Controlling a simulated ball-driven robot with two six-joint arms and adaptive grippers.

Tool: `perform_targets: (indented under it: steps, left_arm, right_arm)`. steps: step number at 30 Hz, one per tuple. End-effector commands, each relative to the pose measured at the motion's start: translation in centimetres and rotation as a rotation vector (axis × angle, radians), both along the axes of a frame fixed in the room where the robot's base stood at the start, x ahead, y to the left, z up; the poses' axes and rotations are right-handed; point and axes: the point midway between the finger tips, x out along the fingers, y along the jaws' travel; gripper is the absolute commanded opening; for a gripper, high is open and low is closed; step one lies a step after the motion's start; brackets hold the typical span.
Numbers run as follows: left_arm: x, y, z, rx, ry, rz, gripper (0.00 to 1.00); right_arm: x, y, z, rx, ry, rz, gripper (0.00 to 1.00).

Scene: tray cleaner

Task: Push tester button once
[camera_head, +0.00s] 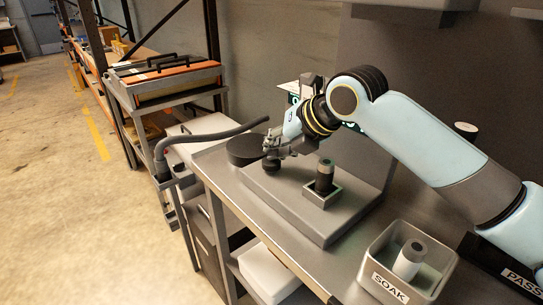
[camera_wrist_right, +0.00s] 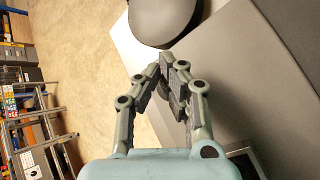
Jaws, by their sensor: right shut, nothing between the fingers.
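The tester is a grey flat base (camera_head: 315,222) on the metal bench. A small dark round knob (camera_head: 271,167), seemingly its button, stands on it towards the left. My right gripper (camera_head: 271,148) is shut and empty, with its fingers just above the knob; I cannot tell whether they touch it. A dark round disc (camera_head: 246,149) is left of the gripper; a large round grey thing, likely the same disc, shows in the wrist view (camera_wrist_right: 165,18) beyond the fingertips (camera_wrist_right: 165,68). A dark cylinder (camera_head: 325,172) stands upright in a square holder on the base. My left gripper is out of view.
A grey bin labelled SOAK (camera_head: 443,273) holds a pale cylinder (camera_head: 409,259) at the bench's front right. A dark tray labelled PASS (camera_head: 515,277) is farther right. A grey bent tube (camera_head: 205,137) reaches over the bench's left end. A sign (camera_head: 291,91) stands behind my right arm.

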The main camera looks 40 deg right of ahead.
Motion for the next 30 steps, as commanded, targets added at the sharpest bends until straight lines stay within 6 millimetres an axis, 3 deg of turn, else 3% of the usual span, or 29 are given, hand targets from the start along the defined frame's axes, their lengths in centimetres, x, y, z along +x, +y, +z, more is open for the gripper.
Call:
perform_targets:
  steps: [11,30]
  left_arm:
    - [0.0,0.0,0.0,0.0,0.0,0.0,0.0]
    - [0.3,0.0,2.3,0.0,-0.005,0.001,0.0]
  right_arm:
    - [-0.1,0.0,-0.2,0.001,0.003,0.0,0.0]
    - [0.0,0.0,2.6,0.0,0.001,0.001,0.0]
